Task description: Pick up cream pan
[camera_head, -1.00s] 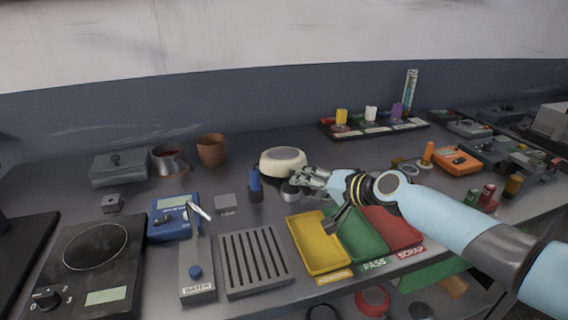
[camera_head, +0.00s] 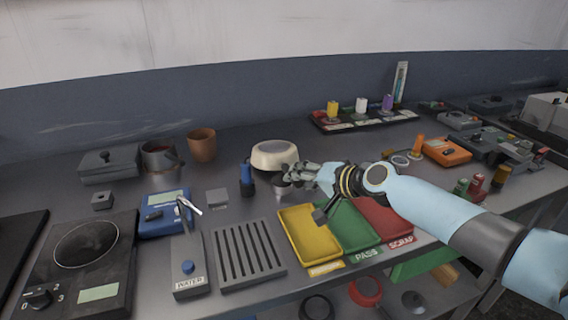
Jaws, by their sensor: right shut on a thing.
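The cream pan (camera_head: 274,155) is a rounded cream vessel with a grey-brown top, at the middle of the bench. My right gripper (camera_head: 291,175) is at its front right side, with its arm coming in from the right. The fingers are shut at the pan's near side; the part they grip is hidden behind them. I cannot tell clearly whether the pan is clear of the bench. My left gripper is out of view.
A dark blue-topped cylinder (camera_head: 246,180) stands just left of the gripper. Yellow (camera_head: 309,236), green (camera_head: 345,228) and red (camera_head: 384,218) trays lie in front. A slotted grey rack (camera_head: 246,253) and a hotplate (camera_head: 84,243) are at left. A brown cup (camera_head: 202,145) stands behind.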

